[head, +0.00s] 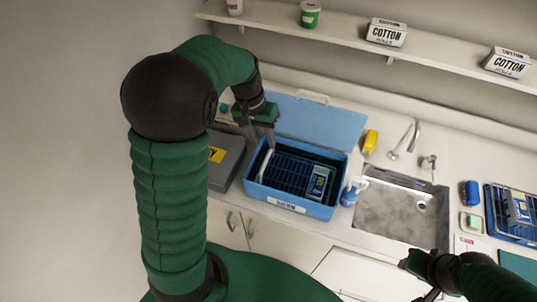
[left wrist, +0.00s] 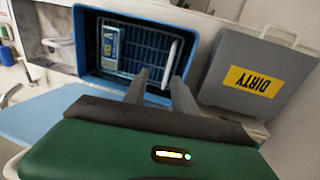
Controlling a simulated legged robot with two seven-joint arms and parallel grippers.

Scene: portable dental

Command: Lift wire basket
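The wire basket (head: 290,172) is a dark blue grid inside an open blue box (head: 290,206). It has a white bar-like handle (head: 264,166) at its left end and holds a blue-and-white packet (head: 319,182). In the left wrist view the basket (left wrist: 148,45) and its white handle (left wrist: 172,60) show past my fingertips. My left gripper (head: 260,142) is over the box's back left part. In the left wrist view its fingers (left wrist: 161,78) are apart with nothing between them, near the handle. My right gripper (head: 412,268) is at the lower right, far from the basket; its fingers are unclear.
The box's blue lid (head: 320,122) stands open behind it. A grey case labelled DIRTY (left wrist: 235,65) is beside the box. A spray bottle (head: 352,192), a yellow item (head: 370,141) and a sink (head: 400,210) are to the right. A shelf (head: 345,42) runs above.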

